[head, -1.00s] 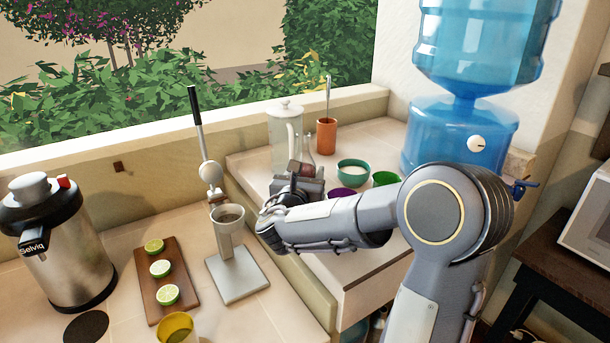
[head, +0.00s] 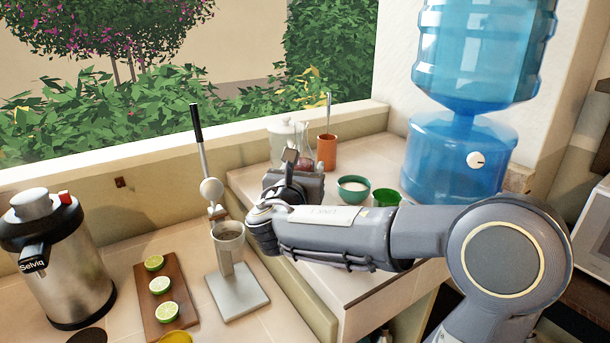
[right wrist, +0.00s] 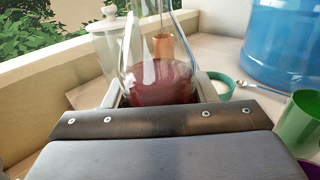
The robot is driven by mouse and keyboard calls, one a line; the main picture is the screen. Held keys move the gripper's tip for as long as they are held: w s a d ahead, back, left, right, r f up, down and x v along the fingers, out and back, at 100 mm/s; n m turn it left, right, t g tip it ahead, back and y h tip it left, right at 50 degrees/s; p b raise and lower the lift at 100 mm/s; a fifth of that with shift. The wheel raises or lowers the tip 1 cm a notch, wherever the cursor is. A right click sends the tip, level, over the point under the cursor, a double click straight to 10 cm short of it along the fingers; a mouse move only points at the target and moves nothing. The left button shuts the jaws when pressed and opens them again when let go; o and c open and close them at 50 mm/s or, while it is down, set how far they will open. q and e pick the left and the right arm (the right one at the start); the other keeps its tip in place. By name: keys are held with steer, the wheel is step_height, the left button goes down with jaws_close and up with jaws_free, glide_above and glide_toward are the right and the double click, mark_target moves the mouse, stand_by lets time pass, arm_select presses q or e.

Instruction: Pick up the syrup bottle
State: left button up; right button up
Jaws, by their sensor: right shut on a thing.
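The syrup bottle (right wrist: 158,75) is clear glass with a narrow neck and dark red syrup low inside. In the right wrist view it stands between the two fingers of my right gripper (right wrist: 160,92), which is shut on it. The gripper body hides its base. In the head view the bottle's neck (head: 304,138) shows just behind my right gripper (head: 302,172), over the raised counter. I cannot tell how far its base is from the counter. My left gripper is not in view.
A lidded glass pitcher (head: 281,140) and an orange cup (head: 327,152) stand close behind the bottle. A lever press (head: 236,285) stands left of my arm.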

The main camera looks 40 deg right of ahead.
mark_target(300, 163)
steer(key=s+a+r, duration=0.3)
steer(key=a, duration=0.1)
steer(key=shift+s+r, duration=0.25)
steer(key=shift+s, duration=0.05)
steer(key=s+a+r, duration=0.2)
steer(key=s+a, duration=0.1)
steer(key=shift+s+a, duration=0.15)
steer(key=shift+a, duration=0.1)
